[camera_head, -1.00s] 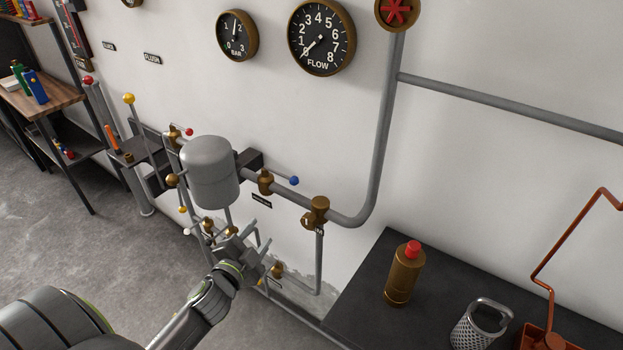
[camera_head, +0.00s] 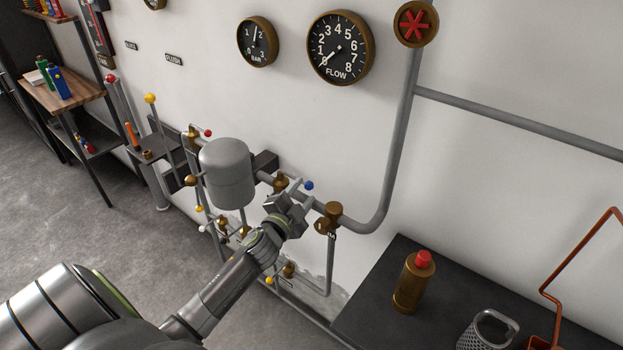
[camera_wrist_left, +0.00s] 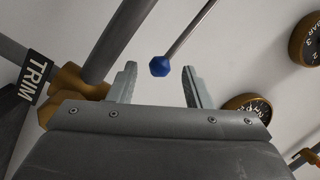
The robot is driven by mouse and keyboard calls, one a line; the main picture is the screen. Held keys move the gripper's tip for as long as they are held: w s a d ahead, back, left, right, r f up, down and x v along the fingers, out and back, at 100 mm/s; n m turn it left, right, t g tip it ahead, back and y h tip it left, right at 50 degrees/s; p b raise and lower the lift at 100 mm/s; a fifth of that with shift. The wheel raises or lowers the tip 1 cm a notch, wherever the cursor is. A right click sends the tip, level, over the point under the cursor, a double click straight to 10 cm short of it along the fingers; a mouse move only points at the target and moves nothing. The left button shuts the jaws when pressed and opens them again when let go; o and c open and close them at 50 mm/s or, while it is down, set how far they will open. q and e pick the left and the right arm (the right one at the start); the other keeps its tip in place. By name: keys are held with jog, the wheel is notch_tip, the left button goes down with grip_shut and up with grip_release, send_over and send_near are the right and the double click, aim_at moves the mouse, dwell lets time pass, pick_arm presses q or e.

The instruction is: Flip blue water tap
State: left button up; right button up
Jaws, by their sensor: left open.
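The blue water tap is a thin metal lever with a blue knob (camera_head: 308,185) at its end, on a brass valve (camera_head: 280,181) in the wall pipe right of the grey tank. My left gripper (camera_head: 297,192) is at the lever, just left of and below the knob in the head view. In the left wrist view the blue knob (camera_wrist_left: 160,67) lies between the two open fingertips (camera_wrist_left: 159,72), apart from both, with its rod running up to the right. The gripper partly hides the pipe and lever. My right gripper is not in view.
A grey tank (camera_head: 228,174) stands close left of my gripper, and another brass valve (camera_head: 328,218) sits close right. A black table (camera_head: 380,290) with a brass bottle (camera_head: 413,283) is at lower right. Gauges (camera_head: 340,47) hang above.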

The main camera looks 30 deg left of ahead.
pick_arm(q)
jog(key=w, duration=0.5)
jog(key=shift+w+a, duration=0.35)
grip_shut()
